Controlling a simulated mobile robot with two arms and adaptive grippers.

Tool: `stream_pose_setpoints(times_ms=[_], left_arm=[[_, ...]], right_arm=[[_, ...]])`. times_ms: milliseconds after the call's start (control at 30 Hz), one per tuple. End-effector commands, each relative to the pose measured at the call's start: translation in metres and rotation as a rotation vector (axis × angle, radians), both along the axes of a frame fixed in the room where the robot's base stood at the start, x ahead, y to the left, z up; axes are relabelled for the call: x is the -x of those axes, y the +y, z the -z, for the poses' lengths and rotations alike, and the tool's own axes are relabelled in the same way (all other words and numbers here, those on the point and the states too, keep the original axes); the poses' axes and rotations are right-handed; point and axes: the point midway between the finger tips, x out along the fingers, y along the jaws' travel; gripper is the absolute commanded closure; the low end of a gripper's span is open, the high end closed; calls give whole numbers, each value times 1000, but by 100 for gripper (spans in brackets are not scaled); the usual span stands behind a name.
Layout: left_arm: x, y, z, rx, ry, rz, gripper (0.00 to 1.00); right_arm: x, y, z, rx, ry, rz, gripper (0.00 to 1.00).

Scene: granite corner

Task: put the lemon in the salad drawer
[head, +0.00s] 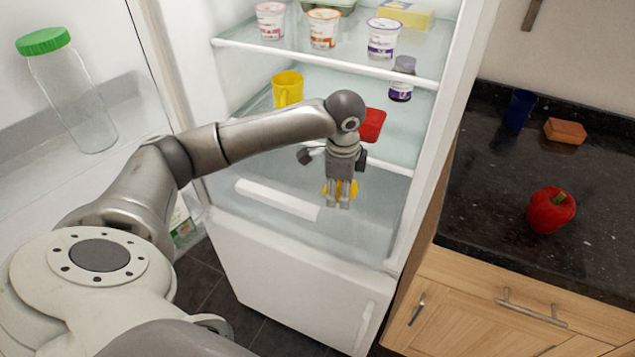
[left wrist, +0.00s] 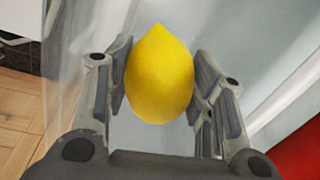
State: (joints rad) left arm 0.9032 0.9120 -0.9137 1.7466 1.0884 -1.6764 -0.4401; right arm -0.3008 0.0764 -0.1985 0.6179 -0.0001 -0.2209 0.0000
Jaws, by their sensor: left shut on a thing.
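The yellow lemon (left wrist: 160,75) is between the two finger pads of my left gripper in the left wrist view. In the head view, my left gripper (head: 339,192) points down and the lemon shows as yellow bits on both sides of the fingers. The gripper is shut on the lemon, in front of the open fridge's lower part. The salad drawer (head: 275,200) is the clear bin with a white handle strip at the fridge's bottom. The gripper appears over it; I cannot tell how high. My right gripper is not in view.
Fridge shelves above hold several yogurt cups (head: 323,28), a yellow mug (head: 287,88), a dark jar (head: 402,78) and a red item (head: 373,125). The open door at left holds a green-lidded bottle (head: 66,88). The counter at right bears a red pepper (head: 551,210), a sponge (head: 565,131) and a blue cup (head: 519,109).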

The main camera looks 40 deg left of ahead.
Motion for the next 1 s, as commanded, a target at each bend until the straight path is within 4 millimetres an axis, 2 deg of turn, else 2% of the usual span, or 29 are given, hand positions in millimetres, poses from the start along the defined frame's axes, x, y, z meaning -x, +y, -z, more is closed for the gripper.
stream_pose_setpoints(times_ms=[33, 167, 433, 667, 800, 1000], left_arm=[[-2, 4, 15, 0, -1, 13, 77], [-4, 8, 25, 0, -2, 42, 77], [-4, 9, 64, -1, 1, 52, 77], [-4, 8, 88, 0, 0, 52, 77], [-3, 9, 113, -1, 1, 52, 77], [-4, 9, 127, -1, -2, 52, 77]], right_arm=[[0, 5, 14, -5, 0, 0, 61], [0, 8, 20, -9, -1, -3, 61], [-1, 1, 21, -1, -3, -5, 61], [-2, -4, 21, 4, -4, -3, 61], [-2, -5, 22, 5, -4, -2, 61], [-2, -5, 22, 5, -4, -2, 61]])
